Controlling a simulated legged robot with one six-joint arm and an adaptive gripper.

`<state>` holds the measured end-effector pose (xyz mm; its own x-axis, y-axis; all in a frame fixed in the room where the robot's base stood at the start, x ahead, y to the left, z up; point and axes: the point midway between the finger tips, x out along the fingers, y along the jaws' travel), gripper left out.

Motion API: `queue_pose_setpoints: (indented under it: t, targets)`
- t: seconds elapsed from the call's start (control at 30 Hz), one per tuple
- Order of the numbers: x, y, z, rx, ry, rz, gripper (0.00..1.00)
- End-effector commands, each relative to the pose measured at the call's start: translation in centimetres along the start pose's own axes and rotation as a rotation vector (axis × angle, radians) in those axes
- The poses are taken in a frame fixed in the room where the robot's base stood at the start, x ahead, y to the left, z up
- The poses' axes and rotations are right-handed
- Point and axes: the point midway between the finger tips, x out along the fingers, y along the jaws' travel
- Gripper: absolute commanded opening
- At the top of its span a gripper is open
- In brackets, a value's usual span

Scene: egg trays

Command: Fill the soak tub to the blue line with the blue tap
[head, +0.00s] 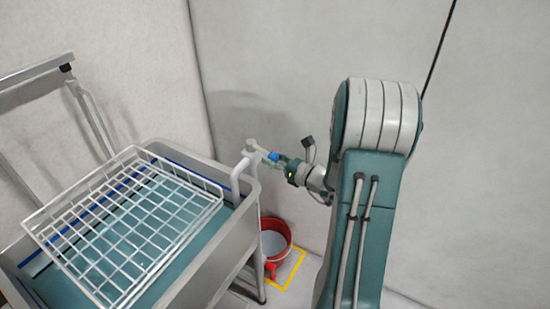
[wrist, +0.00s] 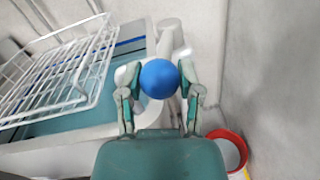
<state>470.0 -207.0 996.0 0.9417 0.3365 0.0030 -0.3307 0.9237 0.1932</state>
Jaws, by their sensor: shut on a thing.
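The grey soak tub (head: 222,238) stands at the left in the head view. Its blue line (head: 178,157) shows along the inner wall, above a flat teal surface (head: 215,208); I cannot tell whether that is water or the floor. A pale pipe with a bent spout (head: 240,172) rises at the tub's right corner. The blue tap knob (head: 273,156) is beside it, and shows as a round blue ball in the wrist view (wrist: 159,78). My gripper (head: 281,160) is shut on this knob, one finger on each side. No stream from the spout can be made out.
A white wire basket (head: 130,225) sits tilted over the tub. A red bucket (head: 275,248) stands on the floor within a yellow marked outline (head: 293,270), right of the tub. A grey metal frame (head: 35,72) is at the left. Pale walls close the corner behind.

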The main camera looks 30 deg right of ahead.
Motion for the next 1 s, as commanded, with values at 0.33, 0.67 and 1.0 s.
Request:
queue_pose_setpoints:
  t: [0.33,0.67,1.0]
  targets:
    - [0.0,0.2,-0.1,0.001,-0.001,-0.02,0.0]
    - [0.0,0.2,-0.1,0.001,-0.001,-0.02,0.81]
    - [-1.3,0.1,-0.1,0.002,-0.001,-0.025,0.81]
